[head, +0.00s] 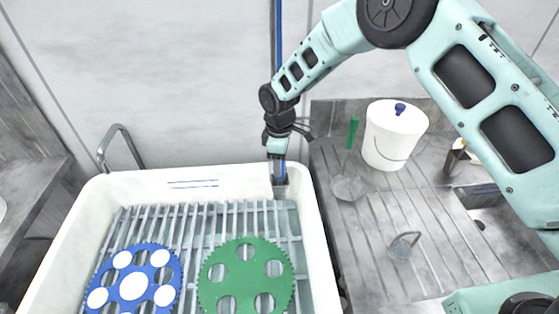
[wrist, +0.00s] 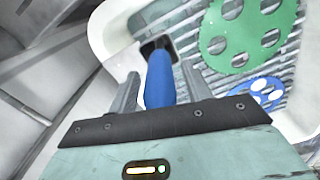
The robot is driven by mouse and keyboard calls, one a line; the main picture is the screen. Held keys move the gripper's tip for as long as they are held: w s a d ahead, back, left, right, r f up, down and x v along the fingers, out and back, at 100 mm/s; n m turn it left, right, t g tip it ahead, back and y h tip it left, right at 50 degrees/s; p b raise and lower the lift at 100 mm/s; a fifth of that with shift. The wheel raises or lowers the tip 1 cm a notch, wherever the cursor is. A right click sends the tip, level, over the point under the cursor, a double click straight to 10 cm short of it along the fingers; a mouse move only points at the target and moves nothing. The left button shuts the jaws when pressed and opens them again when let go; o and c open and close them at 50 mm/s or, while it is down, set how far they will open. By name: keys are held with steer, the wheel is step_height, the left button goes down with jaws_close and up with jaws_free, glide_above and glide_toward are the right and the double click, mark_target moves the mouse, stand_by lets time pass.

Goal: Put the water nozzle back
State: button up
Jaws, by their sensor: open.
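The blue water nozzle (wrist: 160,82) stands between the two fingers of my gripper (wrist: 160,72) in the wrist view. The fingers are open, one on each side, with a visible gap at the right finger. The nozzle's far end meets a dark square holder (wrist: 157,46) at the basin's corner; how deep it sits in it is hidden. In the head view my gripper (head: 278,168) points down over the grey holder (head: 279,190) at the basin's back right corner. Only a sliver of blue shows there beside the fingers.
The white basin (head: 105,200) has a slatted rack carrying a blue toothed disc (head: 147,256) and a green one (head: 246,261). A blue hose (head: 279,40) runs up the wall.

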step_height(320, 180, up, 12)
steer(key=b, duration=0.3)
steer(key=shift+r, duration=0.1)
steer(key=s+r+m, duration=0.2)
steer(key=s+r, duration=0.1)
steer(key=s, duration=0.6)
steer(key=s+r+m, duration=0.1)
steer(key=s+r, duration=0.3)
steer(key=s, duration=0.5)
steer(key=s+d+m, duration=0.2)
steer(key=s+d, duration=0.2)
steer(key=s, duration=0.4)
steer(key=s+d+f+m, duration=0.1)
steer(key=s+d+m, duration=0.1)
steer(key=s+d, duration=0.3)
steer(key=s, duration=0.4)
steer(key=shift+s+y, duration=0.3)
